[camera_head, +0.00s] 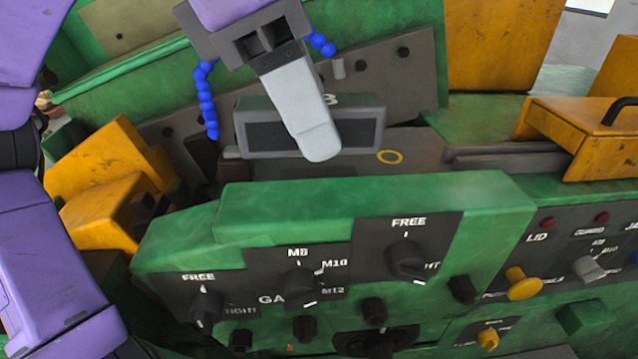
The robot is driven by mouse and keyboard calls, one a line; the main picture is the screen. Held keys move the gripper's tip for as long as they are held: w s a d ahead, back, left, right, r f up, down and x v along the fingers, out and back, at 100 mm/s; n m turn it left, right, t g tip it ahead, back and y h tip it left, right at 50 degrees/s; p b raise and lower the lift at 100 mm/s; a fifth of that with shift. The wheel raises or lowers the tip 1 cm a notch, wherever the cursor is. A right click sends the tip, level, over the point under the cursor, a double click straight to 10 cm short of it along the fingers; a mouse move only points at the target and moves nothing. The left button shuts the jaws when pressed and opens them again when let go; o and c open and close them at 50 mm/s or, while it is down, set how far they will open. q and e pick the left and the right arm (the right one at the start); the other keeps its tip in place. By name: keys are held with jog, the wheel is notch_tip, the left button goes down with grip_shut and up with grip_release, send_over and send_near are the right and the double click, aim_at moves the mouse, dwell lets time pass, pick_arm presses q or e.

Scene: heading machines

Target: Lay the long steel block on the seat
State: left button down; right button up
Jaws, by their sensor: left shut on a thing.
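The long steel block (359,133) appears as a grey bar with a dark inset face and a partly hidden mark on top. My left gripper (317,148) comes down from the top and is shut on it near the middle. The near pale finger covers part of the block's front; the other finger is hidden. The block lies roughly level across the view, behind the green control housing. A grey flat surface with a yellow ring (390,157) shows just right of the block; I cannot tell whether this is the seat, or whether the block touches it. My right gripper is not in view.
The green control housing (480,200) with several knobs stands in front. Blue segmented hoses (207,103) hang beside the gripper. Orange blocks (105,170) stand at left, and an orange cover with a black handle (570,125) is at right.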

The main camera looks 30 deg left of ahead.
pick_arm(q)
jog(key=w+a+f+p, duration=0.1)
jog(key=w+a+f, duration=0.1)
jog(key=w+f, duration=0.1)
jog(key=w+a+f+p, duration=0.1)
jog(key=w+a+f, duration=0.1)
jog(key=w+f, duration=0.1)
jog(key=w+a+f+p, duration=0.1)
jog(key=w+a+f, duration=0.1)
jog(key=w, duration=0.3)
jog(key=shift+w+a+f+p, duration=0.3)
jog(key=shift+f+p, duration=0.1)
jog(key=shift+f, duration=0.05)
jog(key=f, duration=0.2)
jog(key=f+p, duration=0.1)
jog(key=shift+w+a+f, duration=0.15)
jog(key=shift+w+f, duration=0.1)
jog(key=shift+f, duration=0.3)
jog(key=c, duration=0.6)
grip_release()
jog(key=shift+c, duration=0.2)
jog(key=shift+r, duration=0.35)
jog(key=v, duration=1.1)
jog(key=shift+r, duration=0.3)
